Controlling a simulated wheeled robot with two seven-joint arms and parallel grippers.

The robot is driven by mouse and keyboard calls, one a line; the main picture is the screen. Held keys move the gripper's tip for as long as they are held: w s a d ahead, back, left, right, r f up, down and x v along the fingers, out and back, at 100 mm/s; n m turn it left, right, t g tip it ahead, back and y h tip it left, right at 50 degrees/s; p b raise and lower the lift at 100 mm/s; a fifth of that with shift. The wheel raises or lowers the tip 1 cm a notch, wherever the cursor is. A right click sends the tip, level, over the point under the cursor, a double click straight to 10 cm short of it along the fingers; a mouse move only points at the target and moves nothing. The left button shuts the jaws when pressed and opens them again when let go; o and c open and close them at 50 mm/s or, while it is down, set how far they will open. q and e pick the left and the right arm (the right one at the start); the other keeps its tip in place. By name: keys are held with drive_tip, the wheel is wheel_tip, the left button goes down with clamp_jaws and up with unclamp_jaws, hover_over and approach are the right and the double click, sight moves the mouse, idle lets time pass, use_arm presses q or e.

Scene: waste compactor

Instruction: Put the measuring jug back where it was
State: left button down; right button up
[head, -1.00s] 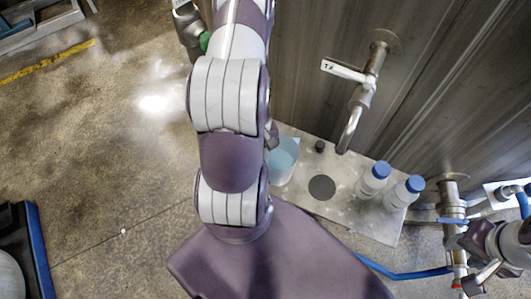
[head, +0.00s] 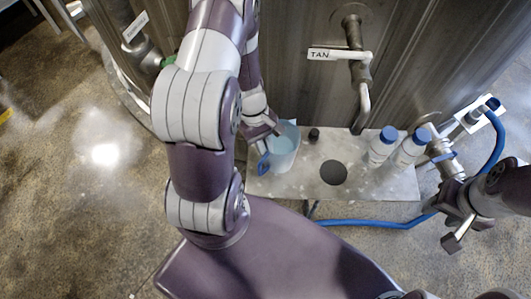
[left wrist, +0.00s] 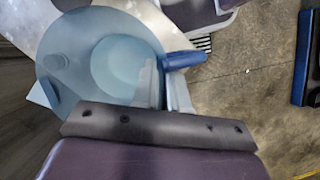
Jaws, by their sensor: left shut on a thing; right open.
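The measuring jug (head: 284,158) is translucent pale blue with a blue handle, and it is upright at the left end of the metal shelf (head: 385,188). I cannot tell whether its base touches the shelf. My left gripper (head: 268,130) is shut on the jug at its upper side; my own arm hides part of the grip. My right gripper (head: 455,222) is open and empty at the right, apart from the shelf.
A tap (head: 358,75) with a label reading "TAN" hangs over the shelf. A small black cap (head: 314,135), a dark round spot (head: 333,172) and two blue-capped bottles (head: 382,145) (head: 411,148) are right of the jug. A blue hose (head: 375,224) runs below the shelf's front edge.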

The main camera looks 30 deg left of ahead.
use_arm(q)
wheel_tip(320, 180, down, 3)
drive_tip(key=shift+f, duration=0.1)
drive_tip(key=c, duration=1.2)
unclamp_jaws()
drive_tip(key=shift+s, duration=0.2)
drive_tip(key=shift+o, duration=0.2)
drive_tip(key=d+v, duration=0.1)
drive_tip(key=v, duration=1.2)
wheel_tip(320, 180, up, 9)
drive_tip(key=m+t+y, duration=0.3)
drive_tip(key=m+y, duration=0.1)
drive_tip(key=m, duration=0.9)
hover_over(268, 167)
drive_tip(key=d, duration=0.3)
drive_tip(key=shift+w+d+f, duration=0.15)
drive_tip(key=shift+w+f, duration=0.1)
drive_tip(key=shift+w, duration=0.1)
